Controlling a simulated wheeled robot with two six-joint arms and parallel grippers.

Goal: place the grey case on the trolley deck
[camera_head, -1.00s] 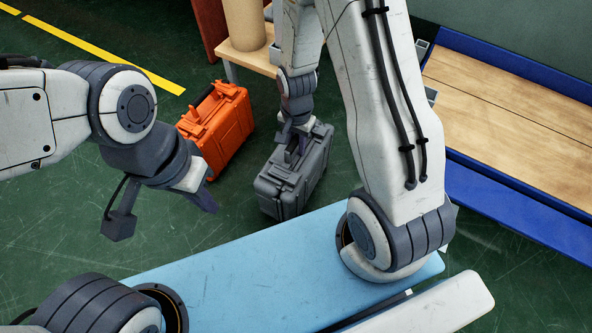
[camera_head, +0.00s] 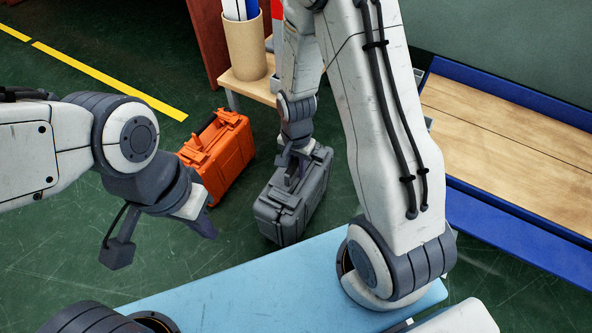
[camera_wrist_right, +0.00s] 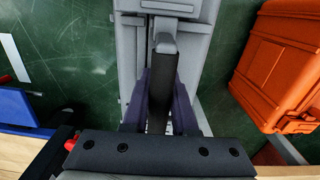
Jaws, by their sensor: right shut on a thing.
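The grey case (camera_head: 285,218) stands upright in the middle of the head view, on or just above the green floor; I cannot tell which. My right gripper (camera_head: 294,168) comes down from above and is shut on its top handle. In the right wrist view the fingers (camera_wrist_right: 160,100) are around the dark handle, with the grey case (camera_wrist_right: 200,55) beyond them. The trolley deck (camera_head: 515,135), brown wood planks with blue edges, is at the right of the head view. My left gripper (camera_head: 205,224) hangs left of the grey case, apart from it, and its jaw opening is unclear.
An orange case (camera_head: 228,150) stands close to the left of the grey case and also shows in the right wrist view (camera_wrist_right: 275,65). A small wooden table (camera_head: 240,90) with a tan cylinder (camera_head: 245,50) stands behind. Green floor is open at the left.

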